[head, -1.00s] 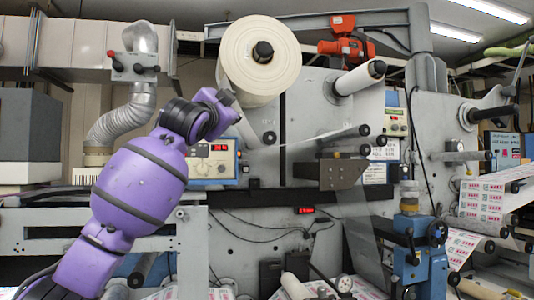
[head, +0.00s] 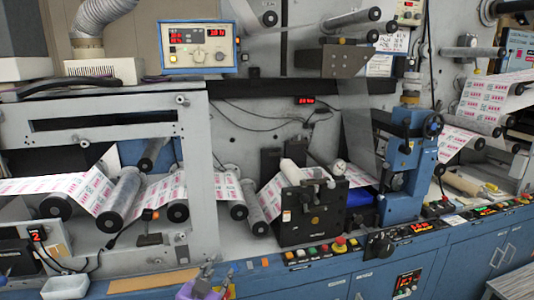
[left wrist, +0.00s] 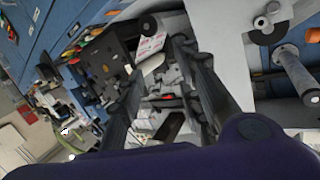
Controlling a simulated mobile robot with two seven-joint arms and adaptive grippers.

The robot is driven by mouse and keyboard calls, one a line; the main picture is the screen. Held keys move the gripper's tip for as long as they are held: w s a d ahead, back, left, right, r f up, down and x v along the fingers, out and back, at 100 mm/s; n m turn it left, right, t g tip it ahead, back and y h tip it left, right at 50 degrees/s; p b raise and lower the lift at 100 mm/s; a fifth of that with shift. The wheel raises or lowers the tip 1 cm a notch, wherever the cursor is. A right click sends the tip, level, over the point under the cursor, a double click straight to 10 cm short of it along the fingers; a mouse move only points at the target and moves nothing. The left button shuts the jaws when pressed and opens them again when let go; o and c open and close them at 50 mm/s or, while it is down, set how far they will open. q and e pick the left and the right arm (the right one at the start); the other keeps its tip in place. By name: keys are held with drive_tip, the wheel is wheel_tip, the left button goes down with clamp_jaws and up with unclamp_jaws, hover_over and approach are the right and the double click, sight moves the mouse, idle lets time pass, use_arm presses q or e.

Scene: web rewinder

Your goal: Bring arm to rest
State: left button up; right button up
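My left gripper (head: 212,278) shows at the bottom edge of the head view, with a bit of purple arm below it. It is in front of the machine's blue lower cabinet. In the left wrist view the two dark fingers of the left gripper (left wrist: 165,92) stand well apart, with nothing held between them. The web rewinder's parts show through the gap. My right gripper is in neither view.
The rewinder's printed web (head: 90,187) runs over several rollers behind the gripper. A control ledge with buttons and a red emergency stop (head: 340,241) is to the right. A blue clamp unit (head: 405,150) stands further right. A white bowl (head: 67,286) is at lower left.

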use_arm(q)
drive_tip(key=s+a+f+n+g+y, duration=0.1)
drive_tip(key=s+a+f+g, duration=0.1)
drive_tip(key=s+f, duration=0.6)
drive_tip(key=s+a+f+n+g+y, duration=0.1)
drive_tip(key=s+a+f+n+g, duration=0.1)
drive_tip(key=s+f, duration=0.7)
drive_tip(key=s+a+f+n+g+y, duration=0.1)
drive_tip(key=s+f, duration=0.8)
drive_tip(key=s, duration=1)
drive_tip(key=shift+a+f+g, duration=0.15)
drive_tip(key=shift+a+g, duration=0.3)
drive_tip(key=shift+g, duration=0.25)
